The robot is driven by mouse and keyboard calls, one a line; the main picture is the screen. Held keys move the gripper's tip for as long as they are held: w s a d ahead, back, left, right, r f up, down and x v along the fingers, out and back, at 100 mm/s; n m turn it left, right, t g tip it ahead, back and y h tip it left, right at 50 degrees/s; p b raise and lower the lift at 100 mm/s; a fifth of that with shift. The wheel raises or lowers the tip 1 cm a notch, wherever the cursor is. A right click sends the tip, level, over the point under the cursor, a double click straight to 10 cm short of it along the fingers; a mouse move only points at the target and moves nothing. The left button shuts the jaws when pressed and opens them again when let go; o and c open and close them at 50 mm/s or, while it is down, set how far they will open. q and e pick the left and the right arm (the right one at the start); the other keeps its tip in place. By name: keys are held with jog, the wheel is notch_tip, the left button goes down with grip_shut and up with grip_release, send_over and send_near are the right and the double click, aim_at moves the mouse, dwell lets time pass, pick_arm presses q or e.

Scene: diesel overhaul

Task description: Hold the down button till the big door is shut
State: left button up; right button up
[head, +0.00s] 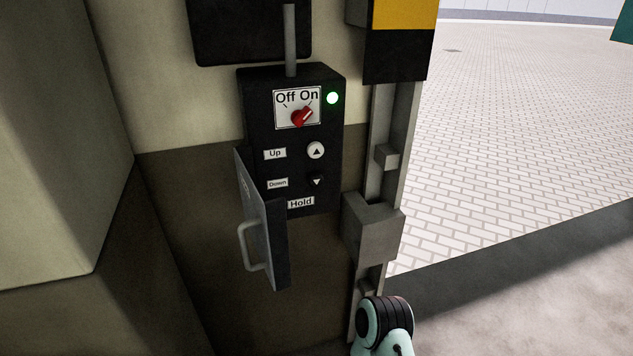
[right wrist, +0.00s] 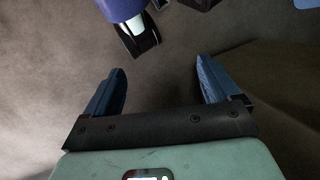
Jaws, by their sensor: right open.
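The black control box (head: 325,135) is on the wall in the head view. The white up button (head: 316,150) sits above the black down button (head: 317,180), which carries a down arrow. Nothing touches either button. The big door's panel is not visible; the doorway at right is open onto paving. My right gripper (right wrist: 160,85) is open and empty in the right wrist view, over a brownish floor. It does not show in the head view. My left gripper is not in view.
A hinged cover (head: 265,225) with a grey handle stands open at the box's lower left. A grey rail (head: 375,225) with brackets runs down right of the box. Brick paving (head: 520,130) lies beyond. Part of my arm shows at the bottom, below the rail.

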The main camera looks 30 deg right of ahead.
grip_shut()
dwell(1.7)
